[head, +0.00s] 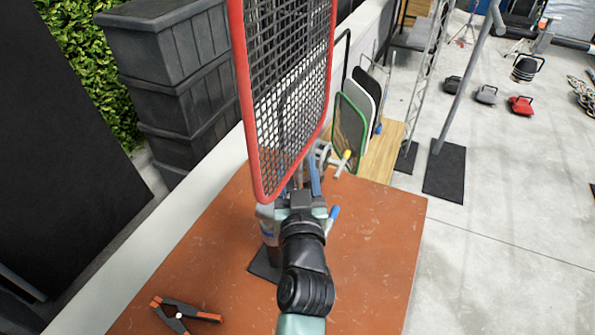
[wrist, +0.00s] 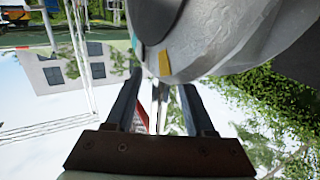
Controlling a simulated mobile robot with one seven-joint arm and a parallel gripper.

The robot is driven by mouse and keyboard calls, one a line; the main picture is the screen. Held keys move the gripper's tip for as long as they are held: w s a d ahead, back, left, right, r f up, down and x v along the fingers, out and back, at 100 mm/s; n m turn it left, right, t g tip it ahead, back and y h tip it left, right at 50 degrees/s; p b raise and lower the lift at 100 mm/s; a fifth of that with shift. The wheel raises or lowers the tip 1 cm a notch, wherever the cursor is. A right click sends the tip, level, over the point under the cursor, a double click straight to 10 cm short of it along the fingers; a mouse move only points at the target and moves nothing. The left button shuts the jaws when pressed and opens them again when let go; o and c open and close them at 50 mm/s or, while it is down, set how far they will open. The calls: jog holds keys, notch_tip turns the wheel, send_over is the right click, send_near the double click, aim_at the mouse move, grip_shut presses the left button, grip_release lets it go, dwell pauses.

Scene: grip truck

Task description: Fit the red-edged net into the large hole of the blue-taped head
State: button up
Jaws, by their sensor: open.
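The red-edged net (head: 290,85) stands upright over the table, a dark mesh in a red frame, its top out of view. My gripper (head: 297,192) is at its lower end in the head view. In the wrist view my gripper (wrist: 160,100) is open, its two fingers either side of a thin metal pin (wrist: 157,108) with a strip of red beside it. A big grey round head (wrist: 215,40) with yellow and blue-green tape is close above the fingers. Blue shows on metal parts (head: 315,180) behind my gripper. The large hole and the pin's seating are hidden.
An orange-and-black clamp (head: 178,314) lies on the rust-brown table (head: 375,235) at the front left. A green-edged net (head: 349,133) and other flags stand beyond the table. The table's right side is clear.

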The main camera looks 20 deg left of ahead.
jog(key=shift+s+d+f, duration=0.25)
jog(key=shift+s+d, duration=0.05)
jog(key=shift+s, duration=0.1)
jog(key=b+v, duration=0.4)
jog(key=v, duration=0.8)
jog(key=shift+r, duration=0.3)
